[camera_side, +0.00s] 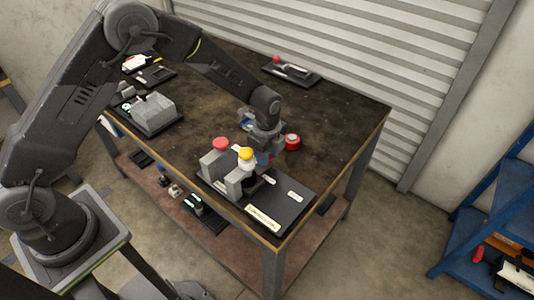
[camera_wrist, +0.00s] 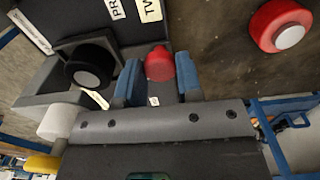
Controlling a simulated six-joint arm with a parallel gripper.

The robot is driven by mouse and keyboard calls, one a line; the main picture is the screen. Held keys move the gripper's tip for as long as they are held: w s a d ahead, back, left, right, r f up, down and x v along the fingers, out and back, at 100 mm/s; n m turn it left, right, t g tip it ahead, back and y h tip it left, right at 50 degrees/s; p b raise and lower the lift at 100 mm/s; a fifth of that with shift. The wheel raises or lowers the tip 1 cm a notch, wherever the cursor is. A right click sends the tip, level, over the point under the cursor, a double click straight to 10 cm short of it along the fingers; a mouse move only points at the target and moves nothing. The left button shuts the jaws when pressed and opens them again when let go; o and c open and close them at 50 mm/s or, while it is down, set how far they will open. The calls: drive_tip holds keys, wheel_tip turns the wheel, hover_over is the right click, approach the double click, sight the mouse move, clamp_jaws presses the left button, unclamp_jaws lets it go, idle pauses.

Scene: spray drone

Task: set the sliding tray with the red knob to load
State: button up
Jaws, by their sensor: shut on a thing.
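My gripper (camera_wrist: 158,78) has its two blue fingers on either side of a red knob (camera_wrist: 158,64) in the wrist view, and is shut on it. The knob is over a dark panel (camera_wrist: 200,18) at the table's front right. In the side view my gripper (camera_side: 264,152) is low at the rear edge of this panel (camera_side: 294,215) and largely hides the knob. The tray under the knob is mostly hidden, so I cannot tell its position. White labels (camera_wrist: 149,10) lie on the panel, partly cut off. I cannot read a load mark.
A yellow-capped part (camera_side: 246,153) and a red-capped part (camera_side: 221,143) stand close left of my gripper. A black knob (camera_wrist: 90,65) is beside the fingers. A separate red round thing (camera_side: 292,141) sits right. Another red-knobbed unit (camera_side: 290,72) lies at the back. The table's middle is clear.

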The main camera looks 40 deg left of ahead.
clamp_jaws()
drive_tip(key=d, duration=0.9)
drive_tip(key=shift+d, duration=0.3)
drive_tip(key=o, duration=0.5)
unclamp_jaws()
drive_tip(key=shift+d, duration=0.1)
drive_tip(key=o, duration=0.3)
wheel_tip(320, 180, up, 14)
drive_tip(key=shift+f, duration=0.1)
drive_tip(key=shift+a, duration=0.2)
